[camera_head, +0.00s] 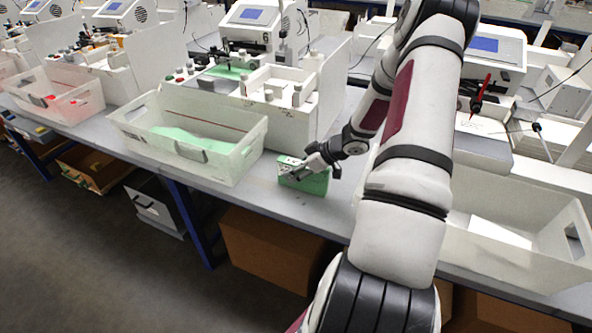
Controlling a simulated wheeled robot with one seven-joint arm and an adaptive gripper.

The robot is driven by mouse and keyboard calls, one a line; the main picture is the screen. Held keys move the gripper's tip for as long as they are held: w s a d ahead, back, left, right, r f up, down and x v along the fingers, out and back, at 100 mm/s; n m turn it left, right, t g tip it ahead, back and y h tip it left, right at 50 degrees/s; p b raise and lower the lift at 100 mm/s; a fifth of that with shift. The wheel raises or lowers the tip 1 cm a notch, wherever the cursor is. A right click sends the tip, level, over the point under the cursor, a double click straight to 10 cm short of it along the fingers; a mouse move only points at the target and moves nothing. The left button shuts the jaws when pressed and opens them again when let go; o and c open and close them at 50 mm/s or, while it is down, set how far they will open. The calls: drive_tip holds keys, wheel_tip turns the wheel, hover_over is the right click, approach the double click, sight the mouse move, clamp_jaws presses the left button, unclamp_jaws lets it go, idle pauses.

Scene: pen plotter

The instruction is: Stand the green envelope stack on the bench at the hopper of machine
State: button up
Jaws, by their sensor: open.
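The green envelope stack (312,184) stands on the grey bench (287,203), just right of a translucent bin. My gripper (291,172) is at the top of the stack, with its fingers over the stack's upper left part. The gripper is open; whether the fingers touch the stack cannot be told. The gripper hides part of the stack's top. The machine behind (252,32), marked 6, has a screen and a white tray section (283,88) with small posts at its front. Which part is its hopper is not clear.
A translucent bin (235,158) with green envelopes inside stands left of the stack. Another bin (560,262) with white paper is right of my arm. More machines line the bench. A bare bench strip runs along the front edge. A cardboard box (265,250) sits below.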

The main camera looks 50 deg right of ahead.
drive_tip(key=p+v, duration=0.1)
drive_tip(key=v, duration=0.5)
drive_tip(key=shift+s+r, duration=0.25)
drive_tip(key=shift+r, duration=0.1)
drive_tip(key=shift+s+d+r, duration=0.1)
drive_tip(key=shift+r, duration=0.15)
drive_tip(key=shift+d+r, duration=0.1)
drive_tip(key=shift+r, duration=0.2)
drive_tip(key=w+r+h, duration=0.5)
drive_tip(key=w+r, duration=0.1)
drive_tip(key=r, duration=0.5)
drive_tip(key=s+a+r+m+g+h, duration=0.1)
drive_tip(key=a+r+h, duration=0.1)
drive_tip(key=a+r, duration=0.35)
drive_tip(key=a+r+m+h, duration=0.1)
drive_tip(key=a+r, duration=0.2)
drive_tip(key=r, duration=0.5)
drive_tip(key=s+a+r+m+g+y, duration=0.1)
drive_tip(key=s+a+r+y, duration=0.1)
drive_tip(key=s+a, duration=0.9)
drive_tip(key=s+a+r+g+y, duration=0.1)
drive_tip(key=s+a+r+y, duration=0.1)
drive_tip(key=s+a, duration=0.9)
drive_tip(key=a+y, duration=0.1)
drive_tip(key=a, duration=0.3)
drive_tip(key=shift+s+m+g, duration=0.2)
drive_tip(key=shift+m+g, duration=0.1)
drive_tip(key=shift+m, duration=0.1)
drive_tip(key=shift+r, duration=0.1)
